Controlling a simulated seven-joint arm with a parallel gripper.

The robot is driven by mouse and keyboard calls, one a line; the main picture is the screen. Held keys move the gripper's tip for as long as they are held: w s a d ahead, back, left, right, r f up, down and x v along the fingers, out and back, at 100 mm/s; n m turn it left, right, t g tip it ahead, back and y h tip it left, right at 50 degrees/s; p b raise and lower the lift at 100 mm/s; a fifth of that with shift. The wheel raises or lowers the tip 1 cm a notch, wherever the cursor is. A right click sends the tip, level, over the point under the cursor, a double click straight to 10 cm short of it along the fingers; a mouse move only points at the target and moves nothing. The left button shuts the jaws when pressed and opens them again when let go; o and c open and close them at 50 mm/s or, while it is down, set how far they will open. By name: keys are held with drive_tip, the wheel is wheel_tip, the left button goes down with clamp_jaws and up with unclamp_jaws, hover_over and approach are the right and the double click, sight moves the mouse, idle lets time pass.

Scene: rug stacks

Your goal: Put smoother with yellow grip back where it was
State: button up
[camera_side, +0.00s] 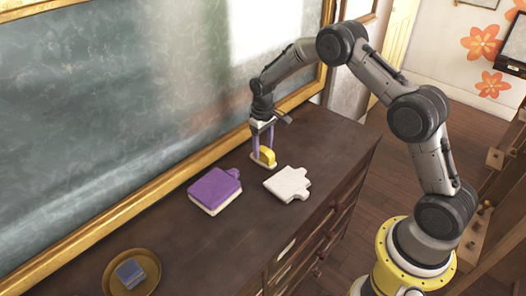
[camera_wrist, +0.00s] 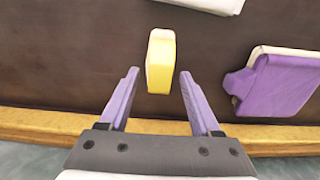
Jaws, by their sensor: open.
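The smoother with the yellow grip (camera_side: 267,155) stands on the dark wooden top in the side view, with a pale base under the grip. It also shows in the wrist view (camera_wrist: 160,66), upper middle. My gripper (camera_side: 263,140) points down at the smoother, its two purple fingers apart. In the wrist view my gripper (camera_wrist: 158,76) is open, with a fingertip on each side of the smoother's near end and gaps visible on both sides. Whether the fingertips are level with the grip is hard to tell.
A purple puzzle-shaped stack with a pale lower layer (camera_side: 214,190) and a white puzzle-shaped piece (camera_side: 288,184) lie nearby. A round brown dish (camera_side: 153,270) holds a blue block (camera_side: 130,272) at the front left. A gold-framed board (camera_side: 150,165) stands along the back edge.

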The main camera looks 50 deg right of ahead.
wheel_tip(320, 180, up, 9)
wheel_tip(320, 180, up, 10)
drive_tip(key=t, duration=0.1)
hover_over(263, 149)
drive_tip(key=s+a, duration=0.2)
drive_tip(key=s, duration=0.3)
drive_tip(key=s+a+r+t, duration=0.2)
drive_tip(key=s+a+r, duration=0.1)
drive_tip(key=s+r, duration=0.6)
drive_tip(key=s+a+f+t, duration=0.1)
drive_tip(key=s+a+t, duration=0.1)
drive_tip(key=s, duration=1.8)
drive_tip(key=shift+s+f+t, duration=0.3)
drive_tip(key=shift+s+f, duration=0.05)
drive_tip(key=shift+s, duration=0.05)
